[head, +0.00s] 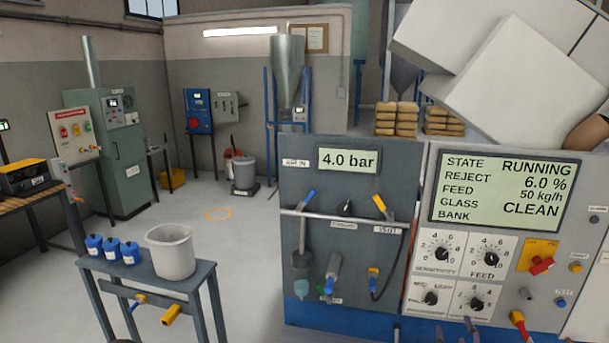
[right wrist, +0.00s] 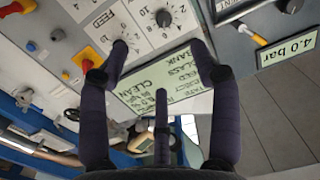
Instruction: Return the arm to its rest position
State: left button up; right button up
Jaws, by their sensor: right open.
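My right gripper (right wrist: 160,48) is open and empty in the right wrist view, its dark fingers spread apart. Beyond the fingers is the control panel's display (right wrist: 165,78), which appears upside down there. In the head view, white blocky parts of my right arm fill the upper right corner, above the same display (head: 505,193); I cannot make out the gripper's fingers there.
The control panel (head: 424,225) carries knobs and a red-handled switch (head: 541,266). Left of it is a grey panel reading 4.0 bar (head: 348,160). A small table (head: 200,278) holds a white bucket (head: 171,252) and blue-lidded jars (head: 112,249). The floor behind is mostly clear.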

jog(key=s+a+f+g+y+b, duration=0.1)
jog(key=a+f+g+y, duration=0.2)
jog(key=f, duration=0.7)
jog(key=s+a+f+g+b, duration=0.25)
jog(key=a+f, duration=0.35)
jog(key=f, duration=0.4)
jog(key=a+f+g+y, duration=0.2)
jog(key=a+f+g, duration=0.15)
jog(key=f, duration=0.75)
jog(key=s+a+f+g+y+b, duration=0.1)
jog(key=s+a+f+g, duration=0.2)
jog(key=s+a+f, duration=0.3)
jog(key=s+a+f+g+y+b, duration=0.1)
jog(key=s+a+f+g, duration=0.3)
jog(key=s+f, duration=0.8)
jog(key=shift+s+a+f+g+y+b, duration=0.25)
jog(key=shift+s+a+b, duration=0.2)
jog(key=shift+a+b, duration=0.55)
jog(key=shift+a, duration=0.2)
dwell(0.3)
